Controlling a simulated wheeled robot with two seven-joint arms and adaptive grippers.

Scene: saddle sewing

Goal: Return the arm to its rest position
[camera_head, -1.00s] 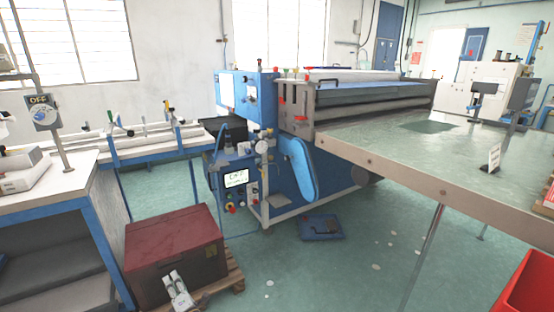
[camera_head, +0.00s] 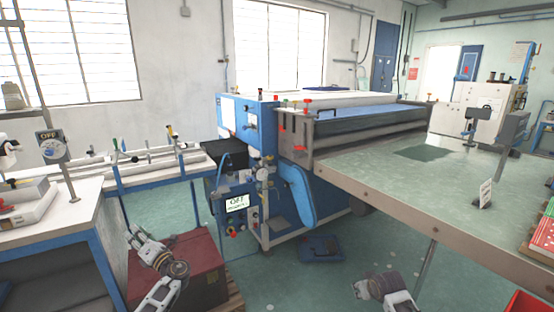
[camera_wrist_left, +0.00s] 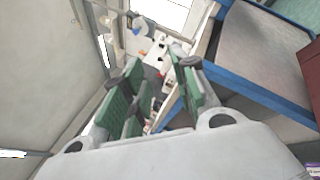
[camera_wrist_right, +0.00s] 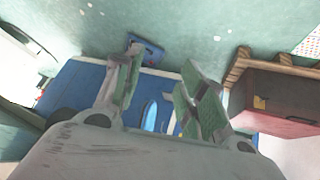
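My left gripper (camera_head: 138,236) is raised at the lower left in the head view, in front of the dark red box (camera_head: 205,265). In the left wrist view its green-padded fingers (camera_wrist_left: 155,70) are apart with nothing between them. My right gripper (camera_head: 362,291) is low at the bottom edge in the head view, right of centre, over the green floor. In the right wrist view its fingers (camera_wrist_right: 163,66) are spread and empty. Neither gripper visibly touches anything.
A white-topped bench (camera_head: 85,205) stands at the left. The blue press machine (camera_head: 303,195) is ahead, with its long worktable (camera_head: 380,168) reaching right. A blue pedal (camera_head: 322,248) lies on the floor. A red bin (camera_head: 528,304) shows at the bottom right. Floor between is open.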

